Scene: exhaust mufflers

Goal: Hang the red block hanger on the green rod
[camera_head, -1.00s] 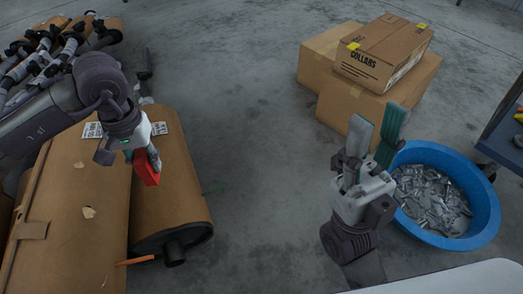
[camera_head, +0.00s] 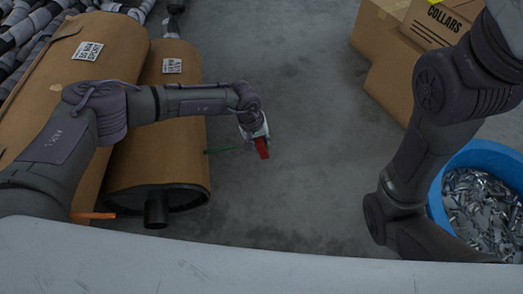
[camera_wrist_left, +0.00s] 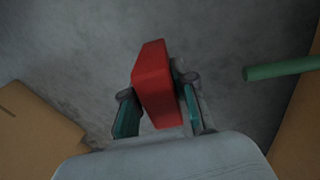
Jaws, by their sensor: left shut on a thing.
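The red block hanger (camera_head: 262,148) is held in my left gripper (camera_head: 258,137), over the floor to the right of the wrapped muffler. In the left wrist view the red block (camera_wrist_left: 156,85) sits between the two green-padded fingers (camera_wrist_left: 158,108). The green rod (camera_head: 224,150) sticks out from the muffler's right side, just left of the block. In the left wrist view the green rod (camera_wrist_left: 283,68) shows its free end to the right of the block, with a gap between them. My right gripper is outside the view; only its arm shows.
The brown-wrapped muffler (camera_head: 160,130) lies beside a larger wrapped one (camera_head: 105,45). An orange rod (camera_head: 94,215) sticks out at the front. A blue tub (camera_head: 437,205) of metal scraps and cardboard boxes (camera_head: 385,50) stand at the right. The floor between is clear.

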